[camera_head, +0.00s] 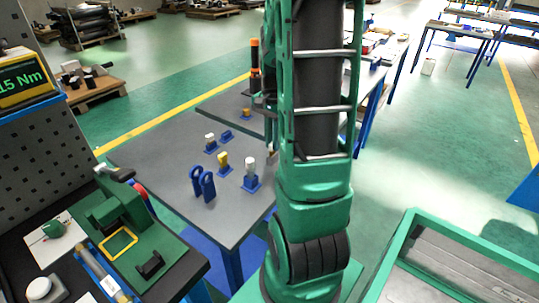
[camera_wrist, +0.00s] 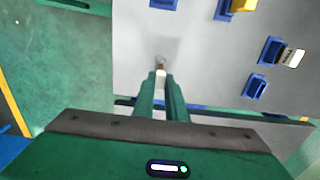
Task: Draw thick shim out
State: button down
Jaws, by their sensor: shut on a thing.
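My gripper (camera_wrist: 160,80) points at the grey table top (camera_wrist: 200,50) in the wrist view. Its two green fingers are closed on a small pale piece with a brownish end (camera_wrist: 161,68), mostly hidden between the fingertips. I cannot tell for sure whether this piece is the thick shim. In the head view my arm hides the gripper. A white-topped piece (camera_head: 250,168) and a yellow piece (camera_head: 223,160) stand upright in blue holders on the table. Another white-topped piece (camera_head: 210,138) stands farther back.
A pair of blue loops (camera_head: 203,184) stands near the table's front. A low blue block (camera_head: 226,134) sits behind. Dark cylinders with orange tops (camera_head: 255,65) stand at the back. A green fixture (camera_head: 120,215) is on the left bench. A green-rimmed tray (camera_head: 440,225) is at right.

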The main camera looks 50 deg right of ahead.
jog(key=shift+r, duration=2.35)
